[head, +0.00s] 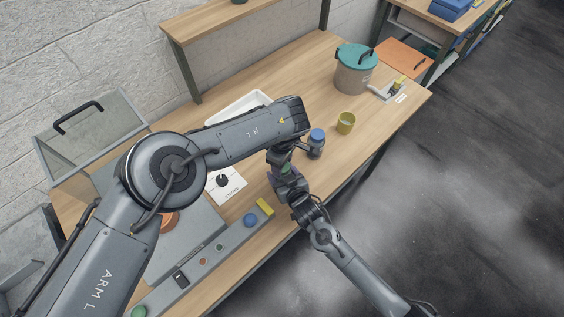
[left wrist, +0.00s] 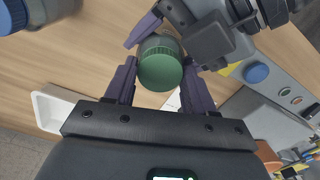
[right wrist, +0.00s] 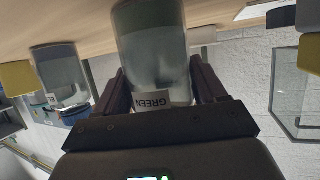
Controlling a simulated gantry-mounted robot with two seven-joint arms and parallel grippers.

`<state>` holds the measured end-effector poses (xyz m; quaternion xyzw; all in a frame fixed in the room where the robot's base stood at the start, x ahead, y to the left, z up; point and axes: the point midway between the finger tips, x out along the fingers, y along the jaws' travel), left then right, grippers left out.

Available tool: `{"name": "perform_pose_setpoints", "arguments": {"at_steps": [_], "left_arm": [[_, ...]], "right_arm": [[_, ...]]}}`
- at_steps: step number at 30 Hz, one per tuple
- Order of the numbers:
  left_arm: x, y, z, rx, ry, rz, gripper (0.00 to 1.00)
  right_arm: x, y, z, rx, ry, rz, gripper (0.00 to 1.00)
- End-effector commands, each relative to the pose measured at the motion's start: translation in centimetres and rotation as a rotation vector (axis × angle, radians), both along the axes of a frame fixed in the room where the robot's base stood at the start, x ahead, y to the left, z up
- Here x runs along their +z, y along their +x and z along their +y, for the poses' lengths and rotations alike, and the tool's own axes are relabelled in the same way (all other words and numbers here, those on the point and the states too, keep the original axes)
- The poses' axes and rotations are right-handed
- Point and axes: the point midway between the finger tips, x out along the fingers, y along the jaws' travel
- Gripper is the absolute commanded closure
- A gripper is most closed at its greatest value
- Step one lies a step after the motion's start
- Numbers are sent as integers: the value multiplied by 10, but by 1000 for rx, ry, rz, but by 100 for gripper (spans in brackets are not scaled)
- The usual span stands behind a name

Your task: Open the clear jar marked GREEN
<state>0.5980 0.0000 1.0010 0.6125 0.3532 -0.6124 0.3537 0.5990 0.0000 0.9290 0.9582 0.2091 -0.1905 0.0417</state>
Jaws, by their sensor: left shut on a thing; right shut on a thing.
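The clear jar (right wrist: 152,50) carries a label reading GREEN (right wrist: 155,99) in the right wrist view. Its green lid (left wrist: 160,71) faces the left wrist camera. My left gripper (left wrist: 159,84) is shut on the lid, one finger on each side. My right gripper (right wrist: 161,88) is shut on the jar's body. In the head view my left gripper (head: 283,158) is above my right gripper (head: 285,178), and the jar is mostly hidden between them. I cannot tell whether the lid is loose on the jar.
A blue-lidded jar (head: 316,145) stands close to the right of the grippers, with a yellow cup (head: 345,123) beyond it. A white tray (head: 212,122) is behind my left arm. A button panel (head: 205,258) lies at the front. A teal-lidded pot (head: 355,75) stands at the far right.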

Motion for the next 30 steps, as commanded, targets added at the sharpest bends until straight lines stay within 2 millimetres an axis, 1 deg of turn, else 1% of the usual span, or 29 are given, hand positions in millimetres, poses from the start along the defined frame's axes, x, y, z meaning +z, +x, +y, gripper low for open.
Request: {"name": "perform_pose_setpoints", "arguments": {"at_steps": [6, 7, 9, 12, 19, 22, 30], "left_arm": [[0, -1, 0, 1, 0, 2, 82], [0, -1, 0, 1, 0, 2, 44], [0, -1, 0, 1, 0, 2, 34], [0, 0, 0, 0, 1, 1, 20], [0, 0, 0, 0, 1, 1, 20], [4, 0, 0, 0, 0, 0, 20], [33, 1, 0, 0, 0, -1, 20]], "right_arm": [[0, 0, 0, -1, -1, 1, 100], [0, 0, 0, -1, -1, 1, 100], [0, 0, 0, -1, -1, 1, 100], [0, 0, 0, -1, -1, 1, 100], [0, 0, 0, -1, -1, 1, 100], [0, 0, 0, -1, -1, 1, 100], [0, 0, 0, -1, -1, 1, 100]]}}
